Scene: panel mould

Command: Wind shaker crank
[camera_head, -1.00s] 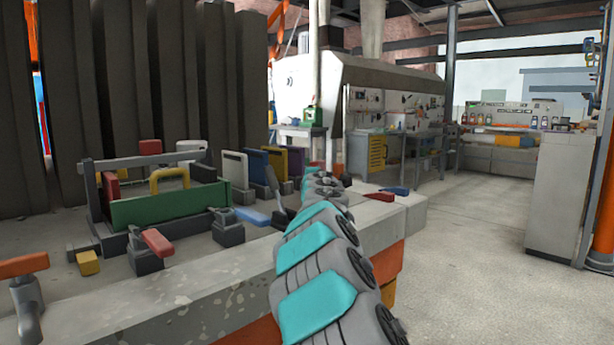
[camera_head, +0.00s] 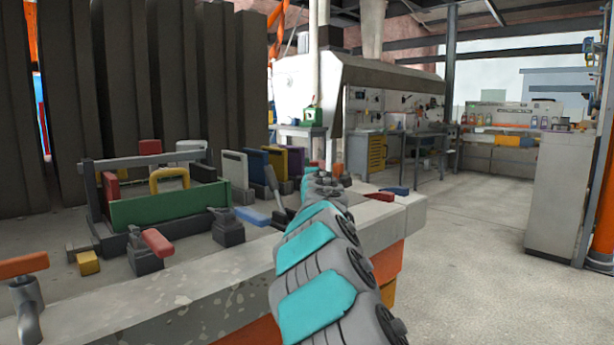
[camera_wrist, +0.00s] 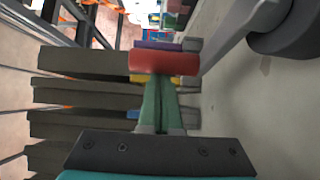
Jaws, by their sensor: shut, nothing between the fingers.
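In the wrist view, a red cylindrical handle (camera_wrist: 163,62) lies across the picture in front of my gripper (camera_wrist: 159,78). A grey crank arm (camera_wrist: 232,37) runs from near the handle's right end up to a round grey hub (camera_wrist: 288,32). My gripper's two green fingers are shut together and empty. Their tips point at the handle's near edge; I cannot tell whether they touch it. In the head view, my arm hides the gripper, and a dark grey lever (camera_head: 273,184) stands just left of the arm; I cannot tell whether it is the crank.
An orange-handled post (camera_head: 24,290) stands at the lower left. Tall dark slabs (camera_head: 150,80) stand behind. Open floor (camera_head: 470,245) lies to the right.

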